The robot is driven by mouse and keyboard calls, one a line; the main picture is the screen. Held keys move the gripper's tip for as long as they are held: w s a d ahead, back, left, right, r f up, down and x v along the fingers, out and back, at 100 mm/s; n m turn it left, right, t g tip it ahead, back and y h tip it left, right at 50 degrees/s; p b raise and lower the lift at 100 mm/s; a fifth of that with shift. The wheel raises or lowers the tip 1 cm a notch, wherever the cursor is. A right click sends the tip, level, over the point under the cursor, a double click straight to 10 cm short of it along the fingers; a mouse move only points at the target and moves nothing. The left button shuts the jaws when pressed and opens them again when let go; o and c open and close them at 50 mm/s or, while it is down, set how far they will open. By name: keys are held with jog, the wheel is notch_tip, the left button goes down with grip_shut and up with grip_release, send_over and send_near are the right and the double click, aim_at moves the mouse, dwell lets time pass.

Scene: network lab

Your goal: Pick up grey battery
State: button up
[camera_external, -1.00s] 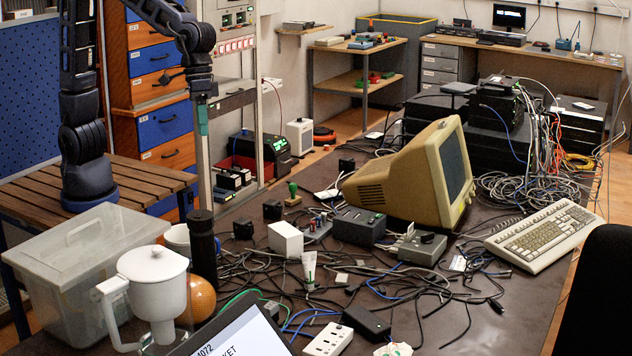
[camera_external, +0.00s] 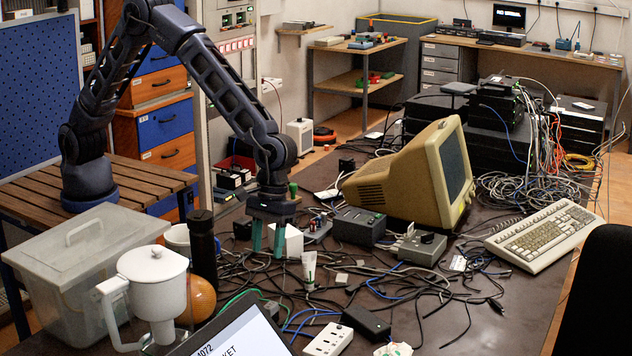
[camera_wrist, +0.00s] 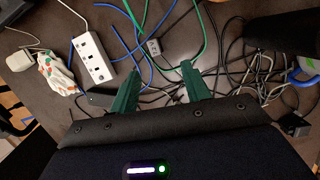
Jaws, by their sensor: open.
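My gripper (camera_external: 268,240) points down over the cable-covered table, beside a white box. Its two green fingers are apart, with nothing held between them. In the wrist view, my gripper (camera_wrist: 160,69) shows with a small grey block (camera_wrist: 153,47) just beyond the fingertips, among blue and green cables. The block has a pale marking on its face; I cannot tell for certain that it is the grey battery. What looks like the same block (camera_external: 271,309) lies on the table in front of my gripper in the external view.
A white power strip (camera_external: 328,340) and a black adapter (camera_external: 366,322) lie on the front table. A dark cylinder (camera_external: 203,250), a white jug (camera_external: 152,290) and an orange ball stand left of my gripper. The white box (camera_external: 292,240) is close by. Loose cables cover the table.

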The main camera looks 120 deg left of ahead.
jog(key=n, duration=0.1)
send_near(271, 304)
jog(key=f, duration=0.1)
jog(key=shift+x, duration=5.6)
jog(key=shift+d+r, duration=0.1)
jog(key=shift+d, duration=0.05)
grip_shut()
jog(key=shift+r, duration=0.1)
